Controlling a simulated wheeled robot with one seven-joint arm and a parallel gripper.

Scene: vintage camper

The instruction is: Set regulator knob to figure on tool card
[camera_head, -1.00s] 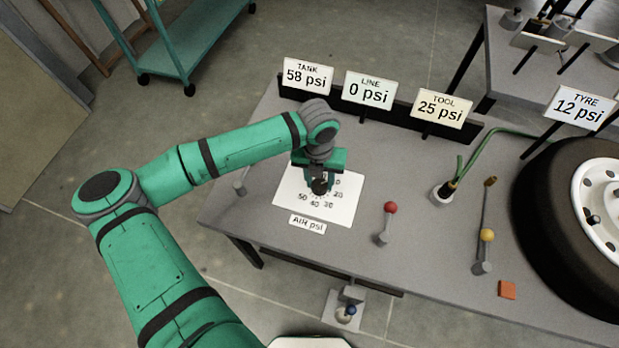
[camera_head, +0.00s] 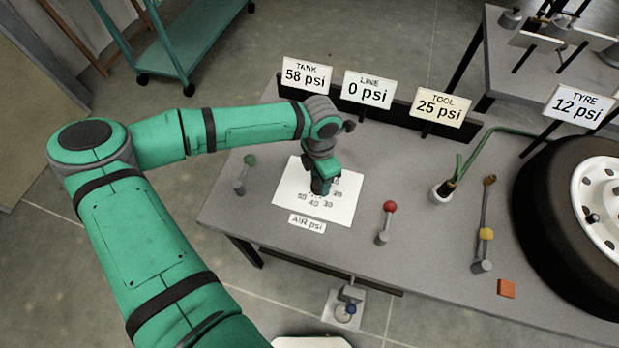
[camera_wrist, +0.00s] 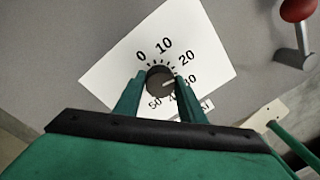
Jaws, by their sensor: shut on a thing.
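The regulator knob (camera_wrist: 158,84) is dark and round and sits on a white dial sheet (camera_head: 288,200) printed with figures from 0 to 50. My gripper (camera_head: 321,186) points down over the dial; in the wrist view its two fingers (camera_wrist: 160,88) are shut on the knob's sides. The knob's pale pointer faces right in the wrist view, toward the stretch between 20 and 30, seemingly closer to 30. The exact setting is hard to read. The tool card (camera_head: 441,107) reads 25 psi. In the head view my gripper hides the knob.
The tank card (camera_head: 305,76) reads 58 psi, the line card (camera_head: 368,90) 0 psi, the tyre card (camera_head: 580,105) 12 psi. A green-tipped lever (camera_head: 243,174) stands left of the dial, a red-tipped lever (camera_head: 386,222) right, a yellow-tipped lever (camera_head: 484,250) farther right, near the tyre (camera_head: 540,215).

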